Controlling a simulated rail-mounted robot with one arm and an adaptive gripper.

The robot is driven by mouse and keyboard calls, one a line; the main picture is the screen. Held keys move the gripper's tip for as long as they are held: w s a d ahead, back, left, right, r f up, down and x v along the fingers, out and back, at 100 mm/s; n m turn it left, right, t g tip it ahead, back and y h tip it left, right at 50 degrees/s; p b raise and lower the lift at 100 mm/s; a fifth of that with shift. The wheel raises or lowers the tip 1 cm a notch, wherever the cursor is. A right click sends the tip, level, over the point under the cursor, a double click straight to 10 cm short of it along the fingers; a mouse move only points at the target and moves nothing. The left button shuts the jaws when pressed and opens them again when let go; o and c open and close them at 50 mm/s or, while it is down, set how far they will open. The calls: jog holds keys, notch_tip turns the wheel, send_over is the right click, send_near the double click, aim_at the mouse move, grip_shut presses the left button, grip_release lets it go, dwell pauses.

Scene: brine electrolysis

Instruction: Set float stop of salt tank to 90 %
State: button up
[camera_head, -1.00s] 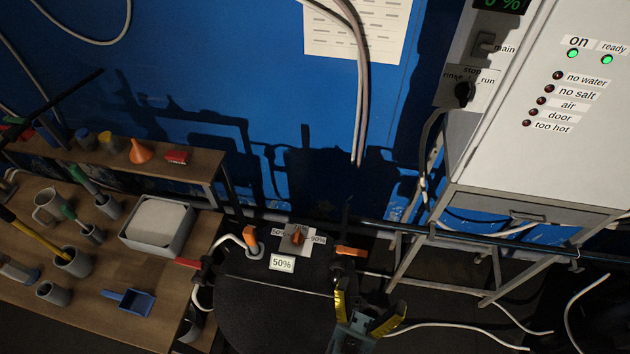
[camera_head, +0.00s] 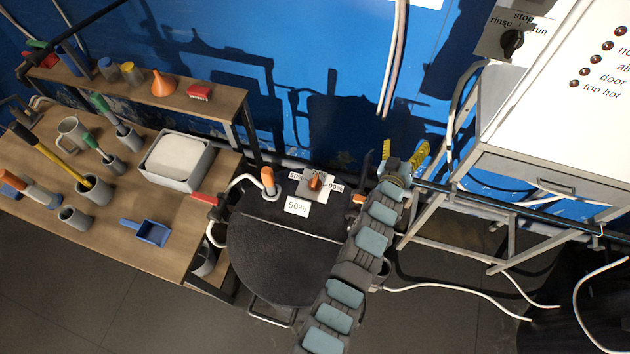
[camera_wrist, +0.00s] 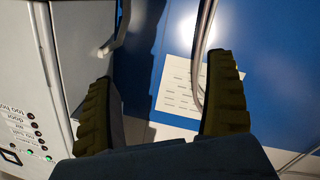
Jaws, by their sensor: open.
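The salt tank (camera_head: 290,262) is a black tank with a dark lid, standing on the floor in the middle of the head view. On its far edge is the float stop, an orange knob (camera_head: 315,183) on a small plate, with labels at its left and right; the right one reads 90%. In the wrist view my gripper (camera_wrist: 165,105) is open and empty, facing the blue wall; the knob is not in that view.
An orange-handled valve (camera_head: 268,181) stands left of the knob. A wooden bench (camera_head: 120,235) with tools is at the left. A white cabinet (camera_head: 560,110) on a metal frame stands at the right. Pale hoses (camera_head: 397,60) hang along the blue wall (camera_head: 300,50).

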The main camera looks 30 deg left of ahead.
jog(key=w+a+f+n+g+y, duration=0.2)
jog(key=w+a+f+n+g, duration=0.1)
jog(key=a+f+g, duration=0.15)
jog(key=n+g+y+b, duration=0.1)
jog(key=n+g+b, duration=0.8)
jog(key=n+g, duration=0.4)
send_over(316, 180)
jog(key=d, duration=0.4)
notch_tip(316, 180, down, 6)
jog(key=m, duration=0.1)
jog(key=shift+g+y, duration=0.3)
jog(key=shift+g, duration=0.05)
jog(key=shift+w+p+x, duration=0.2)
jog(key=shift+p+x, duration=0.55)
jog(key=shift+x, duration=1.85)
jog(key=shift+w+p+x, duration=0.15)
jog(key=shift+p+x, duration=0.6)
jog(key=shift+x, duration=1.85)
jog(key=shift+a, duration=0.1)
